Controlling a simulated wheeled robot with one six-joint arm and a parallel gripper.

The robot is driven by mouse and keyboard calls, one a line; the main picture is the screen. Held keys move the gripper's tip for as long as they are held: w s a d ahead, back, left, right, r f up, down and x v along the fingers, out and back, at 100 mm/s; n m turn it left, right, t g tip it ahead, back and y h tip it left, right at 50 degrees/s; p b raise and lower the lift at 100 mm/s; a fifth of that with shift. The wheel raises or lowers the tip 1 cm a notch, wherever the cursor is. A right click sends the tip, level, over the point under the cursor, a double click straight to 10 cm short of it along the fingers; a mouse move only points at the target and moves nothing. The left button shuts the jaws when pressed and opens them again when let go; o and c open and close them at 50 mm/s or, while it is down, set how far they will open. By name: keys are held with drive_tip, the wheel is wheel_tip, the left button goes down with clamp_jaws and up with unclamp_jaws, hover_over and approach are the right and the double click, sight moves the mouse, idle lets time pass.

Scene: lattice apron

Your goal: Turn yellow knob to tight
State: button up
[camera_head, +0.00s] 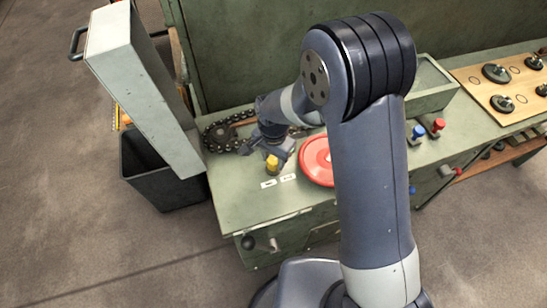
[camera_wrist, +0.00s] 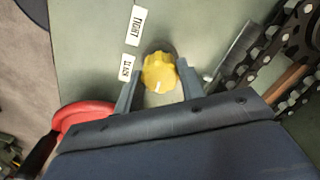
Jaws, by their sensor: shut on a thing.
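The yellow knob (camera_head: 272,165) is on the green bench top near its front left; it also shows in the wrist view (camera_wrist: 160,72). A white mark on its face points toward the bottom of the wrist view, toward my gripper's palm. Two white labels lie left of the knob there: TIGHT (camera_wrist: 135,25) is higher, and SLACK (camera_wrist: 125,67) is lower. The mark points at neither label. My gripper (camera_wrist: 158,82) is shut on the knob, with one finger on each side. In the head view my gripper (camera_head: 275,153) partly hides the knob.
A red round wheel (camera_head: 315,161) is close right of the knob. A black chain (camera_head: 222,134) lies behind my gripper. A tall pale panel (camera_head: 140,90) and a black bin (camera_head: 160,172) stand left. Blue (camera_head: 418,131) and red (camera_head: 438,125) knobs are farther right.

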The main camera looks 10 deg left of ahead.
drive_tip(key=n+b, duration=0.1)
drive_tip(key=n, duration=0.2)
drive_tip(key=shift+n+b, duration=0.4)
drive_tip(key=n+b, duration=0.1)
drive_tip(key=n, duration=0.3)
drive_tip(key=shift+n, duration=0.3)
drive_tip(key=n+b, duration=0.1)
drive_tip(key=n, duration=0.3)
drive_tip(key=shift+b, duration=0.3)
drive_tip(key=n, duration=0.5)
drive_tip(key=shift+b, duration=0.4)
drive_tip(key=n, duration=0.4)
drive_tip(key=shift+n+b, duration=0.3)
drive_tip(key=n, duration=0.9)
drive_tip(key=shift+b, duration=0.35)
drive_tip(key=n, duration=0.4)
drive_tip(key=shift+w, duration=0.1)
drive_tip(key=shift+n, duration=0.3)
